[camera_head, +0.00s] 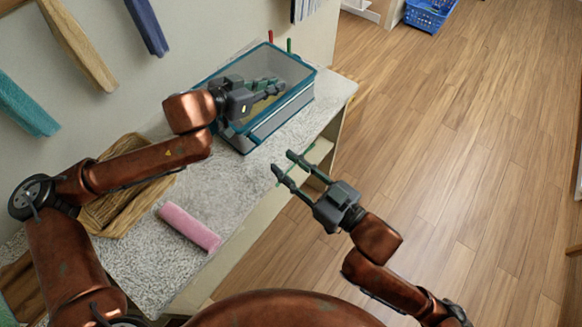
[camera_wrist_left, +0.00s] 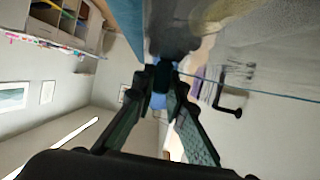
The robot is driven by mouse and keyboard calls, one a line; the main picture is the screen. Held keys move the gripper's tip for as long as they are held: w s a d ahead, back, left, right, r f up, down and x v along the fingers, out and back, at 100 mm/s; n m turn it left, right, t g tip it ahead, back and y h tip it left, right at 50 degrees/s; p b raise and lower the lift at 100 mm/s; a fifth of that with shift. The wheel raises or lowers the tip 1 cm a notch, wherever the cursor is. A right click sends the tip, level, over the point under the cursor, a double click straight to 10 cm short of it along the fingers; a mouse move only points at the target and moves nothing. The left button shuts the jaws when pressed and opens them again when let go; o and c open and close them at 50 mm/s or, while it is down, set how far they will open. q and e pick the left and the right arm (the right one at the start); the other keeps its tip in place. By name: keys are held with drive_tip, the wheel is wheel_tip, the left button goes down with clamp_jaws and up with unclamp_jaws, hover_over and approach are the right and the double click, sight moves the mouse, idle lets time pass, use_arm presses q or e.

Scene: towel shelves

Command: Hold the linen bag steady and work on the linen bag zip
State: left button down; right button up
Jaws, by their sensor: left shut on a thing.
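The linen bag (camera_head: 262,128) is a box-shaped, see-through grey bag with teal edges. It stands on the speckled counter by the wall. My left gripper (camera_head: 280,88) is over the bag's top, its fingers shut on part of it. In the left wrist view my left gripper (camera_wrist_left: 163,72) closes on a dark part beside the bag's clear panel (camera_wrist_left: 270,60); I cannot tell whether this part is the zip pull. My right gripper (camera_head: 283,163) is open and empty, off the counter's front edge, nearer than the bag and apart from it.
A pink rolled towel (camera_head: 189,227) and a wicker basket (camera_head: 112,212) lie on the counter (camera_head: 150,265). Towels hang on the wall at left. A blue crate (camera_head: 428,16) stands far back on the wooden floor, which is largely clear at right.

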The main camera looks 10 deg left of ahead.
drive_tip(key=shift+s+d, duration=0.4)
use_arm(q)
drive_tip(key=c, duration=1.9)
unclamp_jaws()
drive_tip(key=shift+a, duration=0.1)
